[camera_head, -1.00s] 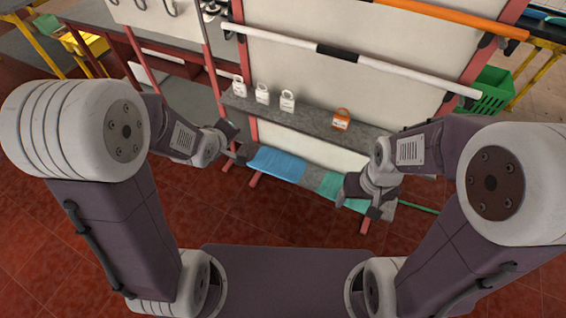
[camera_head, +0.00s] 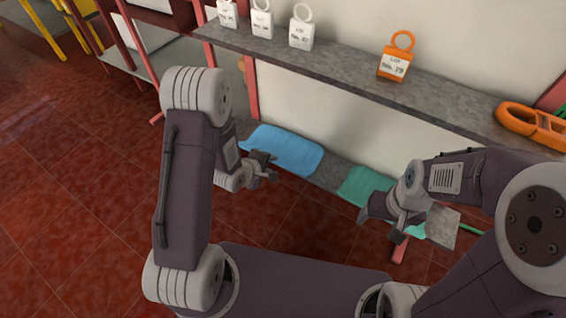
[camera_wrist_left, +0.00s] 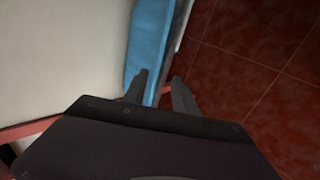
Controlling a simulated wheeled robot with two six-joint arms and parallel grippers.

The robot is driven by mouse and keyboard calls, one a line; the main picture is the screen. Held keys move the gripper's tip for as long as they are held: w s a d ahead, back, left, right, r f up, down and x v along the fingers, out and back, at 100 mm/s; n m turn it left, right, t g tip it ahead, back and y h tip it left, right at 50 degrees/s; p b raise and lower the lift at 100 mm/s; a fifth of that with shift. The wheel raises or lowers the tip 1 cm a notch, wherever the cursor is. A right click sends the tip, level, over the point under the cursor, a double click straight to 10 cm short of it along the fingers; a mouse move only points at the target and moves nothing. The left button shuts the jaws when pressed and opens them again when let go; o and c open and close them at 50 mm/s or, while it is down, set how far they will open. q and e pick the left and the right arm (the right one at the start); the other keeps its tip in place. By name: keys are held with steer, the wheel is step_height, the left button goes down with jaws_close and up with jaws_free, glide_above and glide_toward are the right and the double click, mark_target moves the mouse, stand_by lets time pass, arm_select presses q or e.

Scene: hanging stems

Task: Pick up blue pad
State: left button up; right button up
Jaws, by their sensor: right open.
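The blue pad (camera_head: 288,151) lies flat on the low grey shelf in the head view, its left end near the red post. My left gripper (camera_head: 268,167) is open and empty, just in front of the pad's near edge. In the left wrist view, the blue pad (camera_wrist_left: 149,42) runs up beyond the open fingertips (camera_wrist_left: 161,84), and the left finger overlaps it in the picture. I cannot tell whether it touches. My right gripper (camera_head: 381,222) is open in front of the green pad (camera_head: 362,184), partly covering it.
The upper grey shelf (camera_head: 340,72) carries white lot tags (camera_head: 301,32), an orange tag (camera_head: 395,62) and an orange carabiner-like piece (camera_head: 533,124). Red tiled floor (camera_head: 90,190) is open at the left.

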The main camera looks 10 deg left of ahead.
mark_target(281, 160)
arm_select(q)
steer(key=shift+w+f, duration=0.15)
steer(key=shift+f, duration=0.1)
arm_select(e)
steer(key=shift+w+f, duration=0.1)
steer(key=shift+f, duration=0.15)
arm_select(q)
steer(key=b+x, duration=0.2)
steer(key=x, duration=0.1)
steer(key=shift+w+d+f, duration=0.1)
steer(key=shift+w+f, duration=0.15)
steer(key=b+x, duration=0.4)
steer(key=x, duration=0.1)
steer(key=shift+d+r, duration=0.2)
steer(key=shift+w, duration=0.25)
arm_select(e)
step_height(281, 160, down, 6)
arm_select(q)
jaws_close()
